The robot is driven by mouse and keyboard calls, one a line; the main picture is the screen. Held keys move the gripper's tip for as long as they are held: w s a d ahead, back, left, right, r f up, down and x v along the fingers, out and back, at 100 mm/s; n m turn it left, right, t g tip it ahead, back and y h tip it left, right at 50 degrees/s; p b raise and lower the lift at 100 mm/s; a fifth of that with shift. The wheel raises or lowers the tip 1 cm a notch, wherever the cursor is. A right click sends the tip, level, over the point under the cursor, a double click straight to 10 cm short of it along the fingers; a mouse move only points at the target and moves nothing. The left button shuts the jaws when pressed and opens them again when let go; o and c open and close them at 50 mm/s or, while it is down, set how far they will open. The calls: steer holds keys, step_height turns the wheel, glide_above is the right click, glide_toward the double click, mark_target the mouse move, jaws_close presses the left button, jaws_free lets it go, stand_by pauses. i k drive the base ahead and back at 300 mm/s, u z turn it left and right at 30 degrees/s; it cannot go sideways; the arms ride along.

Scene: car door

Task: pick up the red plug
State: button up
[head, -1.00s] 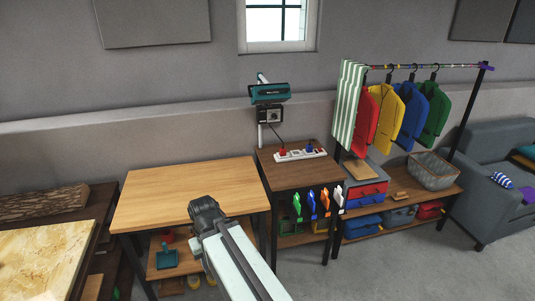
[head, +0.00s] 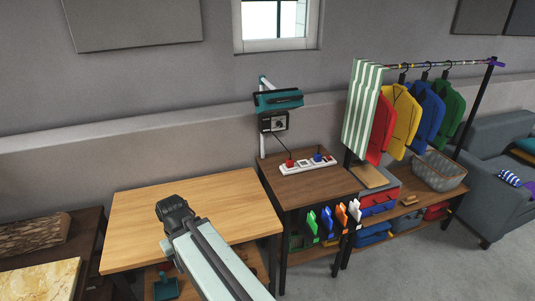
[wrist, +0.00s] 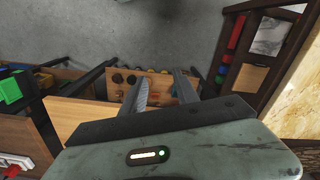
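The red plug (head: 290,163) stands in the white power strip (head: 300,168) on the small dark wooden table, left of a blue plug (head: 318,157). Part of the white strip also shows at the lower left edge of the wrist view (wrist: 14,160), with a red patch beside it that may be the plug. My gripper (wrist: 160,80) is open and empty in the wrist view, its two fingers apart. It points away from the strip, over a wooden table and the floor. In the head view my arm reaches over the light wooden table, left of the strip.
The light wooden table (head: 235,188) has a bare top left of the dark table (head: 335,183). A teal lamp (head: 278,99) on a post stands behind the strip. A cord runs down to the strip. A clothes rack with jackets (head: 402,118) stands to the right.

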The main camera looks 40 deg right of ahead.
mark_target(289, 162)
steer(key=i, duration=0.85)
steer(key=z, duration=0.1)
